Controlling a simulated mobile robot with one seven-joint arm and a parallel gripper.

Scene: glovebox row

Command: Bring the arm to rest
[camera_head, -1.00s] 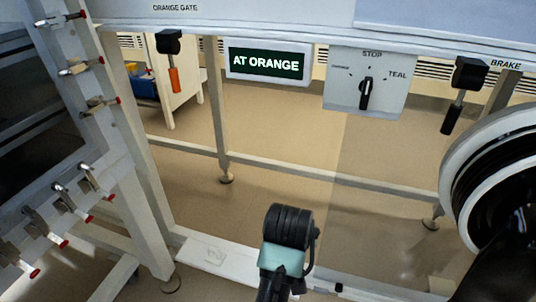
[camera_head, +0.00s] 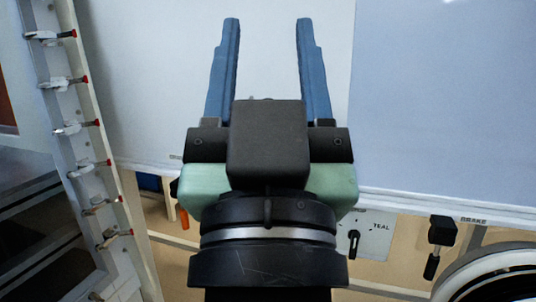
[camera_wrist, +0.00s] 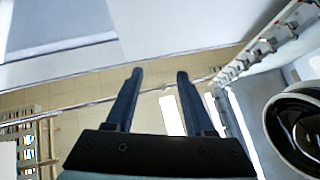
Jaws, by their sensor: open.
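My gripper (camera_head: 267,70) is raised in the middle of the head view, its two blue fingers pointing up and spread apart with nothing between them. In the wrist view the fingers (camera_wrist: 160,80) are also apart and empty. Behind it in the head view is a pale panel (camera_head: 150,70). Whether the gripper touches the panel cannot be told, but no contact shows.
A post with several red-tipped clamps (camera_head: 70,128) stands at the left. An orange handle (camera_head: 184,218) shows partly behind my gripper. A grey-blue panel (camera_head: 450,100) fills the upper right.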

